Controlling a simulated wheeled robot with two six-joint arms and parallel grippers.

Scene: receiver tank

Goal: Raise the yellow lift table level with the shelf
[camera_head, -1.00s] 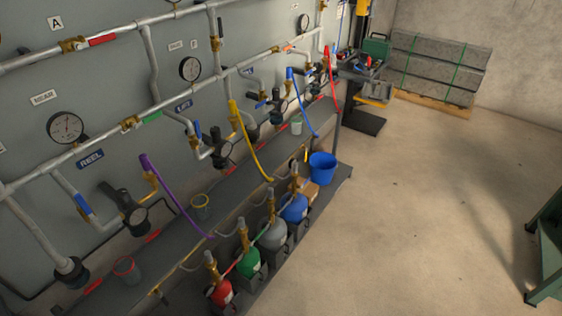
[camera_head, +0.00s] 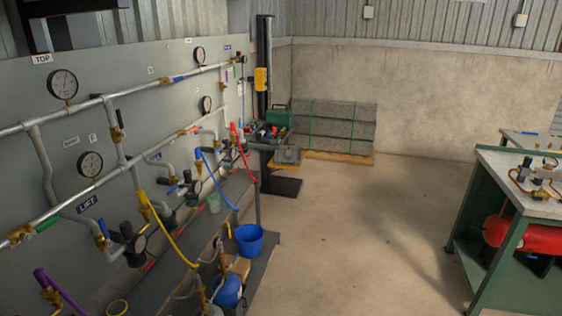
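No gripper of mine shows in the head view. I cannot clearly make out a yellow lift table. At the back, beside a tall black mast (camera_head: 264,60), a small flat yellow piece (camera_head: 284,167) shows low down under a grey tray (camera_head: 288,155). A yellow box (camera_head: 261,79) sits on the mast. I cannot tell which, if any, is the lift table or the shelf. A blue LIFT label (camera_head: 87,203) is on the grey wall panel at the left, among pipes, valves and a gauge (camera_head: 90,164).
A blue bucket (camera_head: 249,239) stands on the dark ledge along the panel. Strapped grey slabs (camera_head: 335,128) lie on a pallet at the back wall. A green workbench (camera_head: 484,230) with a red tank (camera_head: 525,236) stands at right. The concrete floor (camera_head: 370,240) between is clear.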

